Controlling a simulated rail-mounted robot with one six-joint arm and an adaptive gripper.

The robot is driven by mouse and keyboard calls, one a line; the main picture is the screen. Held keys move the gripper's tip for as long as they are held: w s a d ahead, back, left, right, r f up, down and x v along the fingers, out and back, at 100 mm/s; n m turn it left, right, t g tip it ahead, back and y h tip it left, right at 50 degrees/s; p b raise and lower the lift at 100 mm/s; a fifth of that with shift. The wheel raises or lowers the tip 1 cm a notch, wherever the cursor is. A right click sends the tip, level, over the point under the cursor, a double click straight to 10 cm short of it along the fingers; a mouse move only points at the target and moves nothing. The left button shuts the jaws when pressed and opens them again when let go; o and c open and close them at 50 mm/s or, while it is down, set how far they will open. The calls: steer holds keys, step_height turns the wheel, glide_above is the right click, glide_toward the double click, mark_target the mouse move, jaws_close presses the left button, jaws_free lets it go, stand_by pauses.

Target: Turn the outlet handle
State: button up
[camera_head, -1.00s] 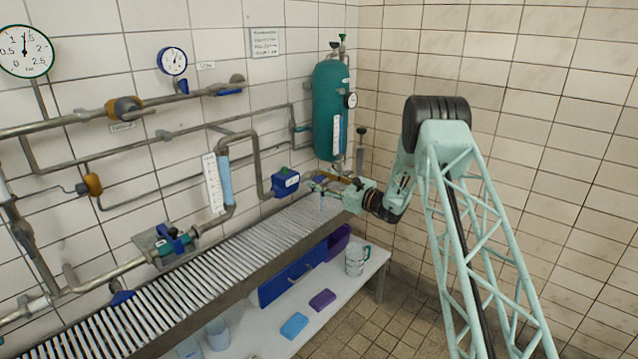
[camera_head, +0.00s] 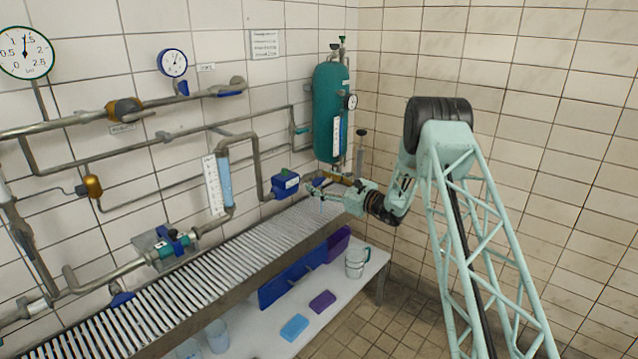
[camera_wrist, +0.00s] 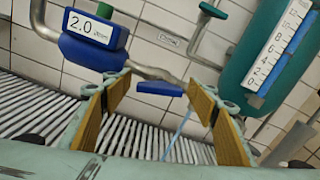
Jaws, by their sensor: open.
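A blue bar handle (camera_wrist: 160,89), which looks like the outlet handle, lies roughly level under a grey pipe beside the blue meter. In the head view a small blue piece at the same spot (camera_head: 318,181) is partly covered by my gripper. My gripper (camera_head: 312,190) is open above the right end of the slatted grate, with no object held. In the wrist view its yellow-padded fingers (camera_wrist: 160,100) stand wide apart on either side of the handle in the picture. I cannot tell the remaining depth; no contact shows.
The blue meter reading 2.0 (camera_wrist: 94,38) is close to the left finger. A green tank (camera_head: 328,110) with a white scale hangs at the right of the wall. The slatted grate (camera_head: 200,262) lies below; a white shelf (camera_head: 335,300) holds cups and sponges.

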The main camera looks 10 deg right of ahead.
steer(key=v, duration=1.1)
steer(key=shift+s+d, duration=0.2)
steer(key=shift+r, duration=0.1)
steer(key=s+a+r+n+g+y, duration=0.1)
steer(key=s+a+r+n+g, duration=0.4)
steer(key=s+a+r, duration=0.6)
steer(key=s+a+r+n+g, duration=0.4)
steer(key=s+a+r+n, duration=0.2)
steer(key=s+a+r, duration=0.6)
steer(key=s+d+r+n+g+h, duration=0.1)
steer(key=s+r+n+g+h, duration=0.2)
steer(key=s, duration=1.5)
steer(key=s+d+r+n+g+h, duration=0.1)
steer(key=s+d+n+h, duration=0.3)
steer(key=s, duration=1.4)
steer(key=s+d+n+t+h, duration=0.1)
steer(key=s+d+n+h, duration=0.1)
steer(key=s+d, duration=0.3)
steer(key=s+d+n+t+h, duration=0.2)
steer(key=s+d+n, duration=0.3)
steer(key=s, duration=0.9)
steer(key=shift+d+f+h, duration=0.4)
steer(key=shift+f+h, duration=0.05)
steer(key=shift+h, duration=0.25)
